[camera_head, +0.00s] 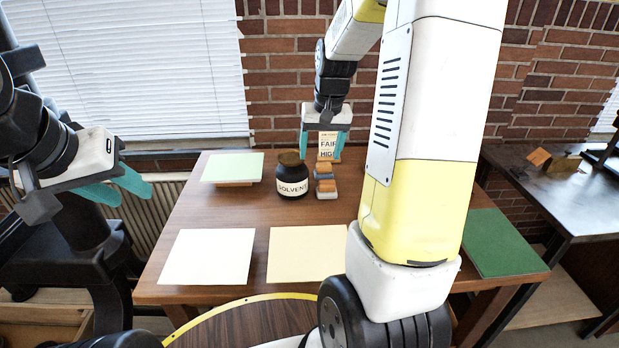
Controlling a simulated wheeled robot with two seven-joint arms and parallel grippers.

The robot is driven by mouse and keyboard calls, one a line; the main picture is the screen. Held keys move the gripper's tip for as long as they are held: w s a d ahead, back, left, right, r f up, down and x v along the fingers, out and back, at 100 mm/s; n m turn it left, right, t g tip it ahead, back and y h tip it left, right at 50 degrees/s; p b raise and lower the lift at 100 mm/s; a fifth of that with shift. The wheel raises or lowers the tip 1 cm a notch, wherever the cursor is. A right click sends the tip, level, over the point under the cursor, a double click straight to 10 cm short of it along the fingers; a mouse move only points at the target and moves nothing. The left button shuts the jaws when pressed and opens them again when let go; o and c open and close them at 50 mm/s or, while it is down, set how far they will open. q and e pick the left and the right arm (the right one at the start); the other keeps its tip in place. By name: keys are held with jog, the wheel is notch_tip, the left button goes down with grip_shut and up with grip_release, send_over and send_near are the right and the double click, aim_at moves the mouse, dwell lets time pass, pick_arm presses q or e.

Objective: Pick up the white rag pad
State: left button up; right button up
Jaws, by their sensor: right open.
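Several small blocks with orange-brown and pale grey-white parts (326,189) sit on the wooden table, just right of the black solvent jar (292,182). I cannot tell for sure which of them is the white rag pad. My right gripper (324,157) hangs above and behind these blocks with its teal fingers apart and nothing between them that I can make out as held. My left gripper (134,197) is at the left, off the table's edge, with its teal fingers apart and empty.
The table (197,217) carries a white sheet (208,257), a cream sheet (305,254), a pale green sheet (232,167) and a dark green sheet (503,243). A small printed card (328,149) stands behind the blocks. My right arm hides the table's right middle.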

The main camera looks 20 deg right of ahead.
jog(key=g, duration=0.1)
send_over(327, 182)
jog(key=s, duration=0.1)
jog(key=shift+m+h, duration=0.4)
notch_tip(327, 182, down, 8)
jog(key=shift+f, duration=0.15)
jog(key=f, duration=0.5)
jog(key=w+f, duration=0.1)
jog(key=f, duration=0.2)
jog(key=shift+r, duration=0.1)
jog(key=shift+c, duration=0.4)
jog(key=c, duration=1.1)
